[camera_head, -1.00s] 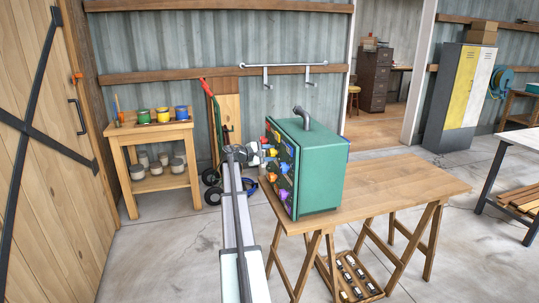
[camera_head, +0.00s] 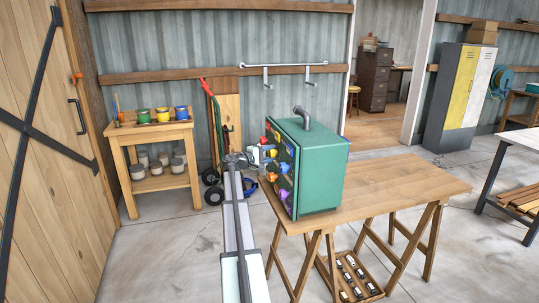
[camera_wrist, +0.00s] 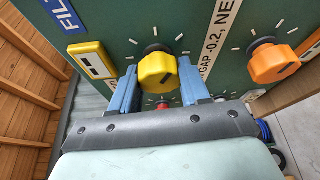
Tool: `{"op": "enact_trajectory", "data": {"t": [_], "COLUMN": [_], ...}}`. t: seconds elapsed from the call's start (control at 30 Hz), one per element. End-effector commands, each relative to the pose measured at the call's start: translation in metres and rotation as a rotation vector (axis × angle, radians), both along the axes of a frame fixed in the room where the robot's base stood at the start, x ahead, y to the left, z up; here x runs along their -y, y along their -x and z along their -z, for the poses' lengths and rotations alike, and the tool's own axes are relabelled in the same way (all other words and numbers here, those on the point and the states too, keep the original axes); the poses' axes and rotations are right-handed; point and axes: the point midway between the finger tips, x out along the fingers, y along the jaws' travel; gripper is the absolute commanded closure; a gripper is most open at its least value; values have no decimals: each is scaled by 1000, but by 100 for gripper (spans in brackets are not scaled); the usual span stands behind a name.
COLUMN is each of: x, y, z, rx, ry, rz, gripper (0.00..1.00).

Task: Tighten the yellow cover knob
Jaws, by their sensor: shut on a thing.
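The yellow cover knob (camera_wrist: 157,72) sits on the green panel in the wrist view, with a black mark on its face and white tick marks around it. My gripper (camera_wrist: 160,88) is shut on it, one blue finger on each side. In the head view, my gripper (camera_head: 254,158) is at the left face of the green cabinet (camera_head: 320,175); its fingers are too small there to make out. The cabinet stands on a wooden trestle table (camera_head: 400,178).
An orange knob (camera_wrist: 274,62) is right of the yellow one, and a small red part (camera_wrist: 163,105) shows below it. A yellow-framed plate (camera_wrist: 92,60) is at left. Other coloured knobs crowd the cabinet face. A pipe elbow (camera_head: 301,113) rises from its top.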

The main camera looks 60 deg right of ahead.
Motion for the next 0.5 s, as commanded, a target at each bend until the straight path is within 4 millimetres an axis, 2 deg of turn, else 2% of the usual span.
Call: {"op": "enact_trajectory", "data": {"t": [0.5], "x": [1], "y": [0], "z": [0], "rx": [197], "ry": [198], "rz": [1], "gripper": [84]}}
